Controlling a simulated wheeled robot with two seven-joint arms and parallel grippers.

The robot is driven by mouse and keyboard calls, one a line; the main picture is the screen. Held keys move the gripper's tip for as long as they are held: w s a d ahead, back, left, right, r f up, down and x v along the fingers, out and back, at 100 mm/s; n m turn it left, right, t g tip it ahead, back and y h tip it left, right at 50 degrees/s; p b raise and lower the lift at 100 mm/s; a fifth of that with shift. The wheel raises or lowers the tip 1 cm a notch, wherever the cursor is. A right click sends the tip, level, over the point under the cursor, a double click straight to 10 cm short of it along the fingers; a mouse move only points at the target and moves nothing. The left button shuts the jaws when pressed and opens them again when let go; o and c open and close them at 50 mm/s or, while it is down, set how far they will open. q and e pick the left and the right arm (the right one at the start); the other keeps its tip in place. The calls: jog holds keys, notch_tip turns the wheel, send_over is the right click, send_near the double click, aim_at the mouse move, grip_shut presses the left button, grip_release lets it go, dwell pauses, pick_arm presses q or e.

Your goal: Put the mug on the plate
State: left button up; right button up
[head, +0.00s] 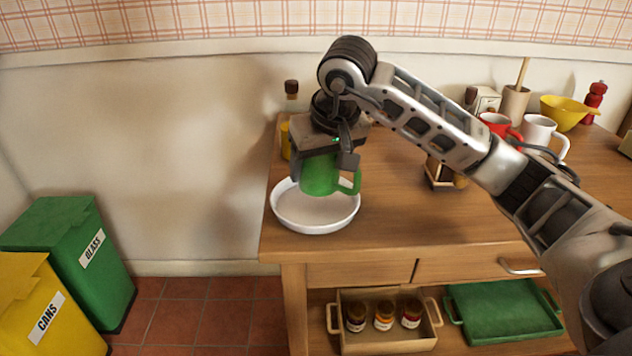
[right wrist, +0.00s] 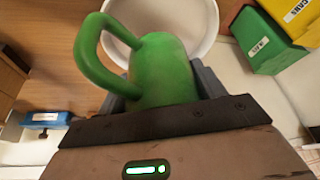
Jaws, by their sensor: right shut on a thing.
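The green mug (head: 321,176) is held by my right gripper (head: 322,160), which is shut on it. The mug looks upright in the head view, its handle pointing right, and it is over the back part of the white plate (head: 290,217). The plate is dish-like with a raised rim and sits near the left end of the wooden counter. I cannot tell whether the mug's base touches the plate. In the right wrist view the green mug (right wrist: 162,72) fills the jaws, with the white plate (right wrist: 205,22) beyond it. My left gripper is not in view.
A red mug (head: 497,124), a white mug (head: 540,132) and a yellow bowl (head: 567,112) stand at the counter's back right. A bottle (head: 291,97) stands behind my gripper. Green (head: 75,245) and yellow (head: 40,310) bins stand on the floor at left.

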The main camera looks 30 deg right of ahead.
aim_at(316, 182)
jog(key=f, duration=0.3)
jog(key=shift+w+a+f+b, duration=0.25)
jog(key=shift+w+f+b, duration=0.05)
jog(key=shift+f, duration=0.15)
jog(key=shift+f, duration=0.1)
jog(key=o, duration=1.2)
jog(key=shift+c, duration=0.2)
